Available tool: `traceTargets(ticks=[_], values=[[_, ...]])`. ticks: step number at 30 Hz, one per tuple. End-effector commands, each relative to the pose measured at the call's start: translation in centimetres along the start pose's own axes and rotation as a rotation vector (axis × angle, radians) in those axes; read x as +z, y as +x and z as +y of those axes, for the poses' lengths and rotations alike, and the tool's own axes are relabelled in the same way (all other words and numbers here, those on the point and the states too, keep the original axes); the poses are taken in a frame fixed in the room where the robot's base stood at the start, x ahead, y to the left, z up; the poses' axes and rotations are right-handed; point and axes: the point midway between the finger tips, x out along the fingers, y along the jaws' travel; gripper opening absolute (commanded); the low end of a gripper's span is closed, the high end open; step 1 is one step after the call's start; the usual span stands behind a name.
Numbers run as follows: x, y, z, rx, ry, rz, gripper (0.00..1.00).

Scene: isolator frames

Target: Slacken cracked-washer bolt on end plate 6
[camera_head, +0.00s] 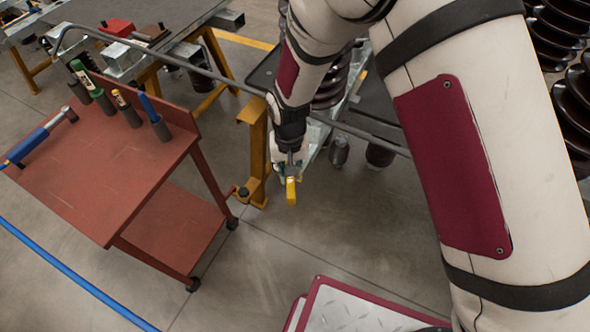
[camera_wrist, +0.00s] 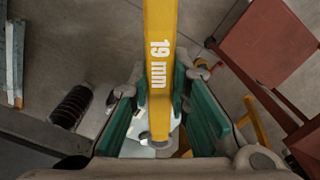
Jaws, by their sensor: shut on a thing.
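My gripper (camera_head: 287,160) is shut on a yellow wrench (camera_head: 291,190) that hangs down from it in the head view. In the wrist view the yellow wrench (camera_wrist: 160,70) carries the white mark "19 mm" and runs between the green finger pads of my gripper (camera_wrist: 160,110). I hold it in the open space to the right of the red cart. I cannot make out a cracked washer, a bolt or a numbered end plate in either view.
A red cart (camera_head: 110,165) stands at left, with several upright handled tools (camera_head: 128,107) and a blue-handled hammer (camera_head: 40,140) on it. A yellow post (camera_head: 257,150) and a long grey rail (camera_head: 220,78) are close behind my gripper. Dark ribbed insulators (camera_head: 560,35) stand at right.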

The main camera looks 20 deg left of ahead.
Motion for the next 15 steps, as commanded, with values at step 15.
traceTargets(ticks=[15], values=[[-0.1, -3.2, 0.1, 0.001, -0.003, 0.004, 0.00]])
